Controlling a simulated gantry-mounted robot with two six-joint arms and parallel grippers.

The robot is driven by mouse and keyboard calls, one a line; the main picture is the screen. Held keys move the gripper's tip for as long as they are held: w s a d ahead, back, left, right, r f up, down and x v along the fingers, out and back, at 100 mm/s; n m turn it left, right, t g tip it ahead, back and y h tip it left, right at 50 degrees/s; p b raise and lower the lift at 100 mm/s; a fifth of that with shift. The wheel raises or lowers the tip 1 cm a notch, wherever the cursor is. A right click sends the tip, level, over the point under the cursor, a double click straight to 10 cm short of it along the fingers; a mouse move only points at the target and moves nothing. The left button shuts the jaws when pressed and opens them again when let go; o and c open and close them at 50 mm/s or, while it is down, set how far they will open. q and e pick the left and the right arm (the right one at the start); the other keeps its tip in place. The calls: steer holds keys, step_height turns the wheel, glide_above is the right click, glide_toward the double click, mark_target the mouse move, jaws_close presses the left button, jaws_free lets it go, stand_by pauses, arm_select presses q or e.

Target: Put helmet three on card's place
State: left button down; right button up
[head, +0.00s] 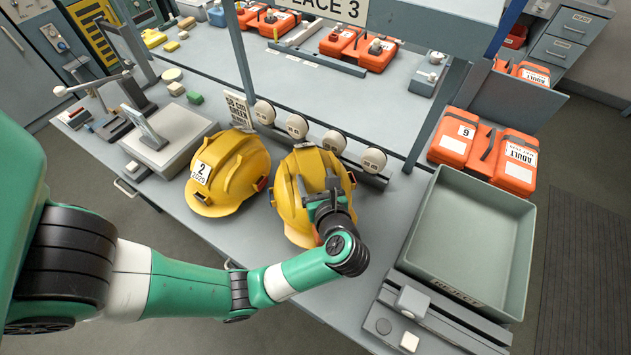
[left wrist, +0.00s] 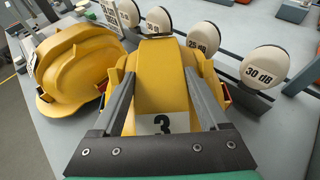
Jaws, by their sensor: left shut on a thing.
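Helmet three (head: 297,192) is a yellow hard hat on the right of the helmet pair. Its white label with a 3 shows in the left wrist view (left wrist: 162,123). My left gripper (head: 325,200) is shut on helmet three, with a finger on each side of its raised middle ridge. I cannot tell whether the helmet touches the bench. Helmet 2 (head: 228,172) sits just left of it, apart from the gripper. A small printed card (head: 238,110) with partly legible text, including "GREEN", stands behind helmet 2. My right gripper is out of view.
Round white dB-marked cups (head: 297,126) stand in a row behind the helmets. A grey tray (head: 470,240) lies right, with orange cases (head: 485,150) behind it. A sign ending "LACE 3" (head: 320,8) hangs over the rear bench. A grey box (head: 168,135) stands left.

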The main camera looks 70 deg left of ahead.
arm_select(q)
steer(key=s+d+r, duration=0.1)
steer(key=r, duration=0.1)
steer(key=d+r+p, duration=0.1)
steer(key=r, duration=0.2)
steer(key=s+d+r+p, duration=0.1)
steer(key=d+r, duration=0.1)
steer(key=shift+s+d+r, duration=0.1)
steer(key=shift+s+r, duration=0.05)
steer(key=shift+s, duration=0.15)
steer(key=s+d+r+p, duration=0.3)
steer(key=s+d+p, duration=0.2)
steer(key=p, duration=1.9)
steer(key=v, duration=0.2)
steer(key=shift+d, duration=0.35)
